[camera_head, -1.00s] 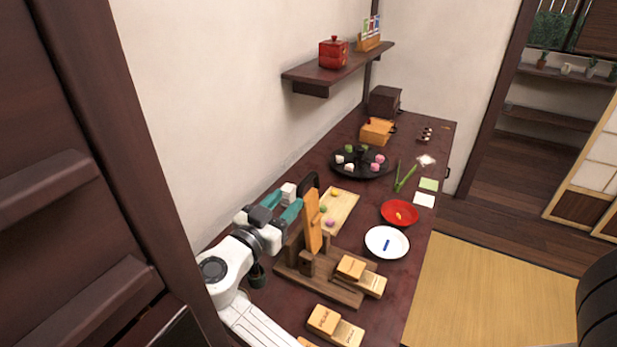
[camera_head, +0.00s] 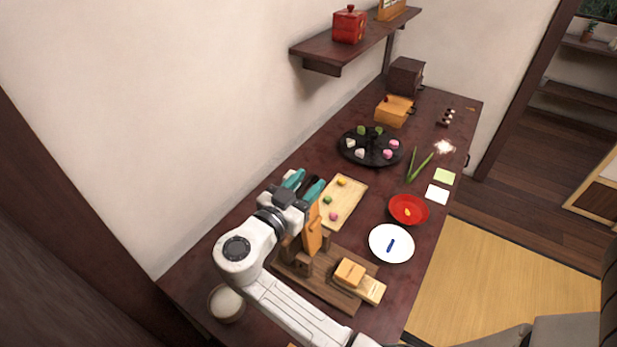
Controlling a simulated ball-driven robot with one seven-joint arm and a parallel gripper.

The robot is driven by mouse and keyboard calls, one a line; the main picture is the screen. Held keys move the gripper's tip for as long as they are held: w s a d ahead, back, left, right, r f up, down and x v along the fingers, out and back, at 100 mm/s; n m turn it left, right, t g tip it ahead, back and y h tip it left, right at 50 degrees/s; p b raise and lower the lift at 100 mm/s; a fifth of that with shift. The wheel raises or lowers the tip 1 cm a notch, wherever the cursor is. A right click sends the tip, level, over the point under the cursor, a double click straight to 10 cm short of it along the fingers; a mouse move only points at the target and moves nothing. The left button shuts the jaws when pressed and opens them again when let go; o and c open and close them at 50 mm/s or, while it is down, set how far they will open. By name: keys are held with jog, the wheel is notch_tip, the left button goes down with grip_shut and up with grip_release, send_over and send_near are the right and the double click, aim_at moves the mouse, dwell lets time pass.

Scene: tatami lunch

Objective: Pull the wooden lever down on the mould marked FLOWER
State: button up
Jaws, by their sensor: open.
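The wooden press has an orange upright lever (camera_head: 313,234) on a dark wooden base (camera_head: 325,287). A pale wooden mould block (camera_head: 350,272) sits on this base, to the right of the lever. No FLOWER marking is readable. My gripper (camera_head: 304,184) is open, with its teal fingers at the upper end of the lever. A dark curved part shows between the fingers; I cannot tell whether they touch it. My wrist and arm hide the press's left side.
A board with coloured sweets (camera_head: 343,205) lies just behind the press. A white plate (camera_head: 391,243) and a red dish (camera_head: 408,209) stand to the right. A round black tray (camera_head: 371,147) is farther back. The wall (camera_head: 190,120) is close on the left. A lidded pot (camera_head: 227,303) is near my arm.

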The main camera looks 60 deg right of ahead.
grip_shut()
dwell(0.3)
jog(key=shift+r, duration=0.1)
